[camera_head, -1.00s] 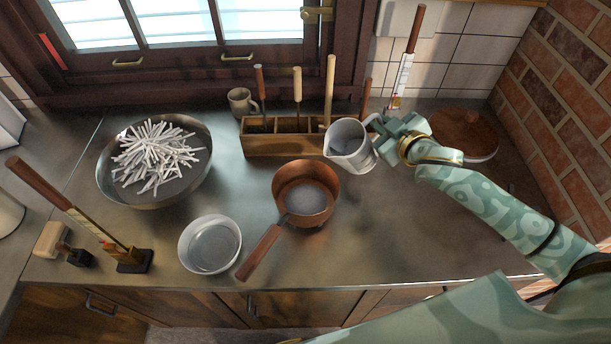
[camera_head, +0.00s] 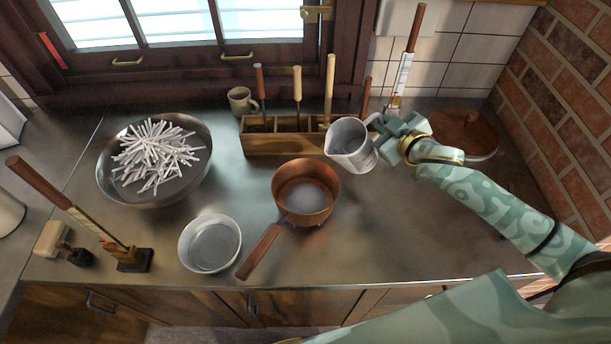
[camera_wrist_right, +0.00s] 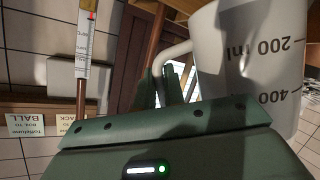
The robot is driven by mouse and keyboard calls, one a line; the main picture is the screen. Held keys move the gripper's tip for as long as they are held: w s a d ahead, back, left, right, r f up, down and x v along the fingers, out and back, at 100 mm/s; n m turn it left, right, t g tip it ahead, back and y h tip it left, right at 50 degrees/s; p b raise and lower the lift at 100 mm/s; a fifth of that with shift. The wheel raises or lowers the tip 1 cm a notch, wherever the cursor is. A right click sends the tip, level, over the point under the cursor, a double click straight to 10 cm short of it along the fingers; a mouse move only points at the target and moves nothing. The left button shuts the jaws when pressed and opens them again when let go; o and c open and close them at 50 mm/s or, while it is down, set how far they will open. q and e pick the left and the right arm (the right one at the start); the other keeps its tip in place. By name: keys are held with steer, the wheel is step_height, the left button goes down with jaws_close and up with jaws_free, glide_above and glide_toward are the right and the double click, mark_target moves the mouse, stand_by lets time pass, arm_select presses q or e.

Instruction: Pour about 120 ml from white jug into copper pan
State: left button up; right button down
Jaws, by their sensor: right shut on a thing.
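The white jug (camera_head: 352,148) is held up by my right gripper (camera_head: 384,128), which is shut on its handle side. The jug is tilted with its spout toward the lower left, right of the copper pan. The right wrist view shows the jug (camera_wrist_right: 245,60) close up, with 200 ml and 400 ml marks and its handle at the gripper (camera_wrist_right: 170,85). I cannot make out a stream of liquid. The copper pan (camera_head: 322,178) stands on the counter with its handle toward the lower left. A pale, greyish content shows inside it. My left gripper is not in view.
A metal bowl of white sticks (camera_head: 202,180) stands at left, and a pale dish (camera_head: 183,250) left of the pan handle. A wooden tool rack (camera_head: 285,145) and a mug (camera_head: 239,100) stand behind. A wooden lid (camera_head: 464,128) lies at right. The front right counter is clear.

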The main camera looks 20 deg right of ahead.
stand_by(0.9)
steer(key=shift+w+d+f+m, duration=0.15)
steer(key=shift+d+f+m, duration=0.2)
steer(key=shift+f, duration=0.1)
steer(key=shift+w+d+f+m+g+y+b, duration=0.2)
steer(key=shift+d+f+m+y, duration=0.3)
steer(key=shift+f, duration=0.6)
steer(key=shift+w+d+f+m+g+y+b, duration=0.2)
steer(key=shift+d+f+m+y, duration=0.3)
steer(key=shift+f, duration=0.6)
steer(key=shift+w+d+f+m+g+y+b, duration=0.1)
steer(key=shift+d+f+m+y+b, duration=0.35)
steer(key=shift+f, duration=0.65)
steer(key=shift+s+a, duration=0.1)
steer(key=shift+s, duration=0.1)
